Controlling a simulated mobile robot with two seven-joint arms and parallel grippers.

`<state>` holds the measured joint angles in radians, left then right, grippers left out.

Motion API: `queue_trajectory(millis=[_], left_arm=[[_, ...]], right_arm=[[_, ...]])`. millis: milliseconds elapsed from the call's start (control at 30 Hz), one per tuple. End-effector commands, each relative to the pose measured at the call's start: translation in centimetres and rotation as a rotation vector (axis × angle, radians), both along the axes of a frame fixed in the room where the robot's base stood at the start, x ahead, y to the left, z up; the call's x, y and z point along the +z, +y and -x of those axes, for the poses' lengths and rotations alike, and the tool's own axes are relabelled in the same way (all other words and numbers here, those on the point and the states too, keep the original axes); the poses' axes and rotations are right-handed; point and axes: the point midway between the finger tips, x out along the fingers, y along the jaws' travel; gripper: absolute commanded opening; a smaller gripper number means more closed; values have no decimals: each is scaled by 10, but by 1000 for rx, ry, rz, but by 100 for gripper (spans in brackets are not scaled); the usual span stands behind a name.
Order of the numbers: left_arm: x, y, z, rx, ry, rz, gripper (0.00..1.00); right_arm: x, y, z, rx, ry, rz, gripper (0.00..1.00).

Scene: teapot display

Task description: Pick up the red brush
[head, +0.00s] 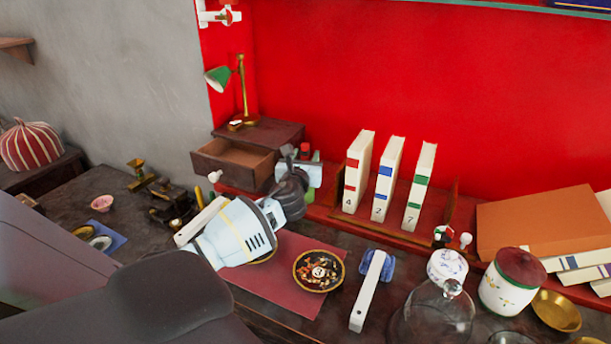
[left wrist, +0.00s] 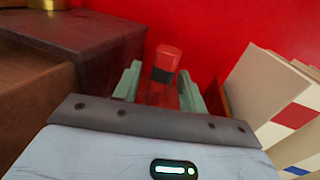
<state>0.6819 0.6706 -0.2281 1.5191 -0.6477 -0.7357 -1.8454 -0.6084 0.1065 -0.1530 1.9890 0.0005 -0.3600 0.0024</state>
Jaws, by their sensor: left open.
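The red brush shows in the left wrist view as a red cylinder (left wrist: 168,57) with a dark band, upright close to the red wall. In the head view only a small red top (head: 305,147) shows behind my left gripper. My left gripper (head: 306,160) is open, beside the drawer box. In the left wrist view its two pale green fingers (left wrist: 161,84) stand on either side of the brush, which appears between them. I cannot tell whether they touch it. The brush's lower part is hidden by the gripper. My right gripper is not in view.
A small wooden box with an open drawer (head: 238,160) stands left of the gripper. Numbered books (head: 357,172) stand to its right on a red ledge. A round dish (head: 319,271), a glass dome (head: 437,318) and a lidded jar (head: 507,292) occupy the desk in front.

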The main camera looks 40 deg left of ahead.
Motion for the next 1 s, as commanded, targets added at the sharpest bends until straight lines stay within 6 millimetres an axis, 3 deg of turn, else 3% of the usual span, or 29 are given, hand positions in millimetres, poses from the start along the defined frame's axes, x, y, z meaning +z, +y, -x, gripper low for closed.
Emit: queue_trajectory(millis=[167,467,833,1000], left_arm=[[0,0,0,0,0,0,39],[1,0,0,0,-1,-1,0],[3,0,0,0,-2,-1,0],[26,0,0,0,-8,-3,0]], right_arm=[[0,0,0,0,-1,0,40],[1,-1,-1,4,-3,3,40],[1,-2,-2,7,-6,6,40],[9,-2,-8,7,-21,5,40]])
